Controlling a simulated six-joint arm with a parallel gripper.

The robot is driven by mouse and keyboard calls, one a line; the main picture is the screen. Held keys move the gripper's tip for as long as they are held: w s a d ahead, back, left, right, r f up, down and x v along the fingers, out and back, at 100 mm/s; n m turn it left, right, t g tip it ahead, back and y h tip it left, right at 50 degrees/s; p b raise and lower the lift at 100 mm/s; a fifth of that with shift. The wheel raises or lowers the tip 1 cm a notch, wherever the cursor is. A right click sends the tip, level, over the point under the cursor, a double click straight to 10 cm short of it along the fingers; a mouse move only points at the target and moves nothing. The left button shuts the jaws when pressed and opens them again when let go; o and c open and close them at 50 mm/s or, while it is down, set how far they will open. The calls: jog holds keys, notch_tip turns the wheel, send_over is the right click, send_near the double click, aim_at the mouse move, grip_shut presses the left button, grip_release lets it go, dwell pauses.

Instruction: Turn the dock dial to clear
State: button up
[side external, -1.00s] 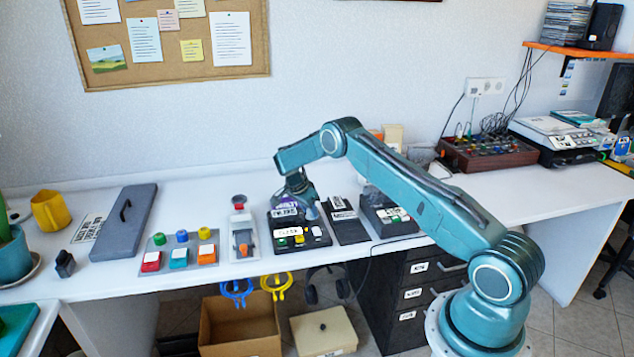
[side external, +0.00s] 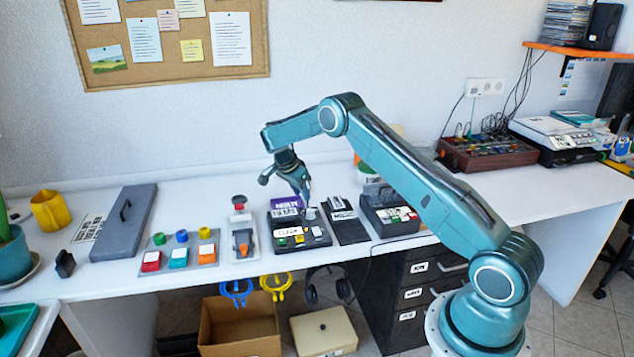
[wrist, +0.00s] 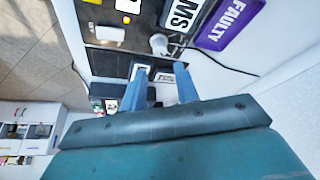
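A dark dock box (side external: 318,240) with small coloured buttons and a white label stands near the table's front edge. A small pale knob, which looks like the dial (wrist: 158,44), shows at the box's edge in the wrist view, beside a white label. In the side view a pale spot near my fingertips may be this dial (side external: 310,214). My gripper (side external: 306,203) points down at the back right of the box. In the wrist view its two fingers (wrist: 162,76) are apart with nothing visible between them, just below the knob in the picture. I cannot tell which way the dial points.
A black panel (side external: 346,222) and another dark box (side external: 390,216) stand close on the right. A grey slider unit (side external: 243,238) and a button plate (side external: 178,256) are to the left. A dark cable (wrist: 225,64) runs behind.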

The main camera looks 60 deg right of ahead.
jog(key=shift+v, duration=2.35)
jog(key=s+a+r+n+t, duration=0.1)
jog(key=s+a+r+n, duration=0.3)
jog(key=r, duration=0.4)
jog(key=s+a+r+n+t+y, duration=0.1)
jog(key=s+a+r+n+t, duration=0.15)
jog(key=s+a+r, duration=0.35)
jog(key=s+a+r+n+t, duration=0.1)
jog(key=s+a+r+n, duration=0.2)
jog(key=r, duration=0.6)
jog(key=s+a+n+t+y, duration=0.1)
jog(key=s+a+n, duration=0.4)
jog(key=s, duration=0.7)
jog(key=s+a+n+t+y, duration=0.1)
jog(key=s+a+n, duration=0.5)
jog(key=s, duration=0.6)
jog(key=shift+s+a+y, duration=0.35)
jog(key=shift+a+y, duration=0.35)
jog(key=shift+a, duration=0.4)
jog(key=shift+f+n, duration=0.1)
jog(key=shift+n, duration=0.15)
